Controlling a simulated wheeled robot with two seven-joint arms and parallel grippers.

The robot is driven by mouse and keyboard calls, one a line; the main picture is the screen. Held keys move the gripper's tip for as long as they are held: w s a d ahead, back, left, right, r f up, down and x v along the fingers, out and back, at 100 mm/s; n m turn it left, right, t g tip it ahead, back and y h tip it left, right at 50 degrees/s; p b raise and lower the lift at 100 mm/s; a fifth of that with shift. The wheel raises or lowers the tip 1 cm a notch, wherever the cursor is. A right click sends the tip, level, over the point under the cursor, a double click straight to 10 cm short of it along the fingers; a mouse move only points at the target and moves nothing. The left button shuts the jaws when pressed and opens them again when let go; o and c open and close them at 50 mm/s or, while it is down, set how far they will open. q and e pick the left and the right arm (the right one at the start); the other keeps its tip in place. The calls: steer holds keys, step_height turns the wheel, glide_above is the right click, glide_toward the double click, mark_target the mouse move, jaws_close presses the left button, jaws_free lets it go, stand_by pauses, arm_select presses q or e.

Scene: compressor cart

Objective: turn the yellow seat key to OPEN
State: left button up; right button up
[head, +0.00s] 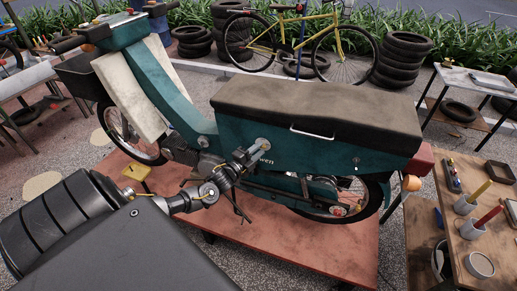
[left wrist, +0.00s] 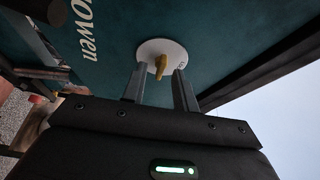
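The yellow seat key (left wrist: 160,66) sticks out of a round white plate (left wrist: 152,49) on the teal side panel of the moped. A small mark shows on the plate's right side, too small to read. My left gripper (left wrist: 160,76) is open, with one finger on each side of the key and a gap to it. In the head view my left gripper (head: 258,150) reaches the teal panel below the dark seat (head: 320,105), and the key itself is hidden or too small to make out. My right gripper is not in view.
The moped (head: 300,160) stands on a reddish platform (head: 310,240). A wooden bench (head: 500,250) with cups and tools stands at the right. Stacked tyres (head: 402,62) and a yellow bicycle (head: 265,45) are behind.

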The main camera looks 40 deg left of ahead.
arm_select(q)
steer(key=s+b, duration=0.2)
steer(key=s, duration=0.8)
steer(key=shift+s+a+f, duration=0.15)
steer(key=shift+a+f, duration=0.15)
steer(key=shift+f, duration=0.05)
